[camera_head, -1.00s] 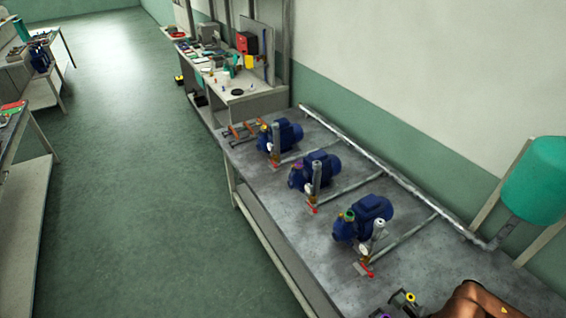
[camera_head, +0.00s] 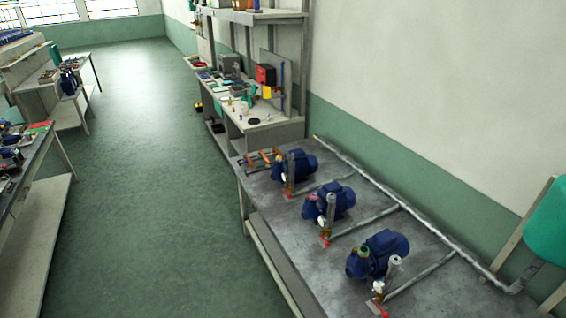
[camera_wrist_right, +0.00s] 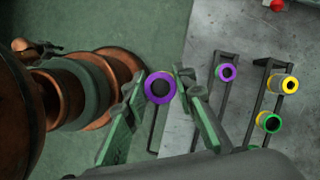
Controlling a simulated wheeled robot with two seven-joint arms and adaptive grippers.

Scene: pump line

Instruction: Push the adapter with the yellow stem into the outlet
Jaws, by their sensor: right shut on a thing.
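In the right wrist view, my right gripper (camera_wrist_right: 162,88) has its green fingers closed around an adapter with a purple ring and dark centre (camera_wrist_right: 160,89), seen end-on. To the right, a rack (camera_wrist_right: 257,100) holds another purple-ringed adapter (camera_wrist_right: 227,72), a yellow one (camera_wrist_right: 289,85) and a green-and-yellow one (camera_wrist_right: 270,122). In the head view, three blue pumps stand in a row on the bench: near (camera_head: 378,255), middle (camera_head: 330,203) and far (camera_head: 295,165). Small coloured fittings show on them. Which outlet is meant cannot be told. My left gripper is out of view.
The grey bench (camera_head: 415,285) carries pipes from the pumps to a long pipe (camera_head: 410,210) along the wall. A teal tank (camera_head: 548,225) stands at the right edge. Red-handled valves (camera_head: 378,309) sit before the pumps. Green floor is free to the left.

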